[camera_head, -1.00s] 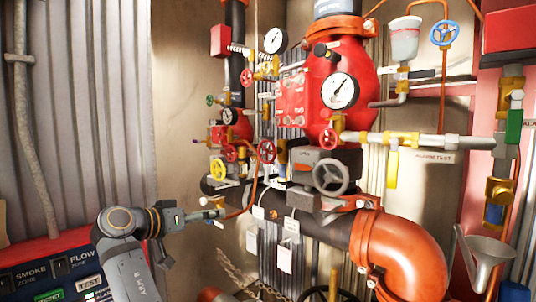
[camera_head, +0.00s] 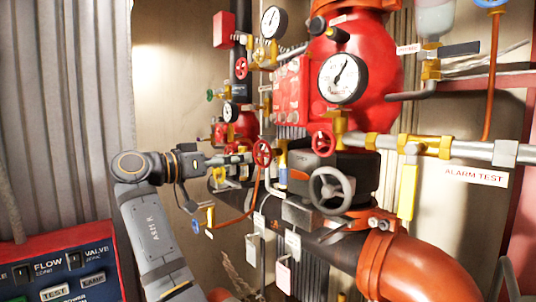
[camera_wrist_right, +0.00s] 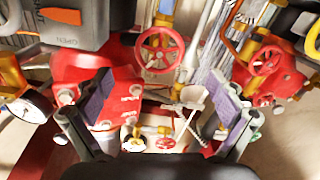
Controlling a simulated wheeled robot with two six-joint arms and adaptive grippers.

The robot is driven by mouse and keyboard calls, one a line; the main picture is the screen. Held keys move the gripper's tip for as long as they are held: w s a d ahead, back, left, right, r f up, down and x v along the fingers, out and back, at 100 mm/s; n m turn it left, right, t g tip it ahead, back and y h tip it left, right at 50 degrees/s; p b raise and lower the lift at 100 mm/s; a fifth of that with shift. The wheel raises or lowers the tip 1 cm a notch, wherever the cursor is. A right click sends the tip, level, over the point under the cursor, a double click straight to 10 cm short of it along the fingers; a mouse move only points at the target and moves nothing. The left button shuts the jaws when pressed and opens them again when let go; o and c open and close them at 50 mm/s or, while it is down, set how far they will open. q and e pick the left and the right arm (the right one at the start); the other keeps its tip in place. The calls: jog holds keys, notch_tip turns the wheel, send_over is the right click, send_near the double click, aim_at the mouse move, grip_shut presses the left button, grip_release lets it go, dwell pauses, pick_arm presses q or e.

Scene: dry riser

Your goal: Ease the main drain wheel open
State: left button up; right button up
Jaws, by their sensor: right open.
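My right gripper (camera_head: 246,159) is beside a small red handwheel (camera_head: 262,153) in the head view, its tip close to the wheel's left edge. In the right wrist view, my right gripper (camera_wrist_right: 160,98) is open, with nothing between its pads. A red wheel (camera_wrist_right: 160,50) faces it beyond the fingertips, apart from them. A larger grey handwheel (camera_head: 331,189) sits lower right on a dark gearbox. Other red wheels (camera_head: 323,141) sit on nearby fittings. No readable label tells which wheel is the main drain. My left gripper is out of view.
Pressure gauges (camera_head: 342,78), a red valve body (camera_head: 360,55) and a brass-jointed pipe (camera_head: 440,146) crowd the area right of my arm. An orange elbow (camera_head: 415,270) lies at lower right. A red panel (camera_head: 65,270) stands at lower left. Hanging tags (camera_head: 284,276) dangle below.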

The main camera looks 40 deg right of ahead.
aim_at(260, 156)
jog(key=d+p, duration=0.1)
jog(key=d, duration=0.2)
jog(key=shift+w+d+r+p, duration=0.15)
jog(key=shift+r+p, duration=0.2)
jog(key=d, duration=0.2)
jog(key=d+p, duration=0.1)
jog(key=d, duration=0.3)
jog(key=shift+w+f+p, duration=0.15)
jog(key=shift+f+p, duration=0.15)
jog(key=shift+p, duration=0.1)
jog(key=shift+d, duration=0.25)
jog(key=shift+w+a, duration=0.1)
jog(key=shift+a, duration=0.15)
jog(key=shift+c, duration=0.5)
jog(key=shift+d+f, duration=0.1)
jog(key=shift+d, duration=0.05)
jog(key=c, duration=1.1)
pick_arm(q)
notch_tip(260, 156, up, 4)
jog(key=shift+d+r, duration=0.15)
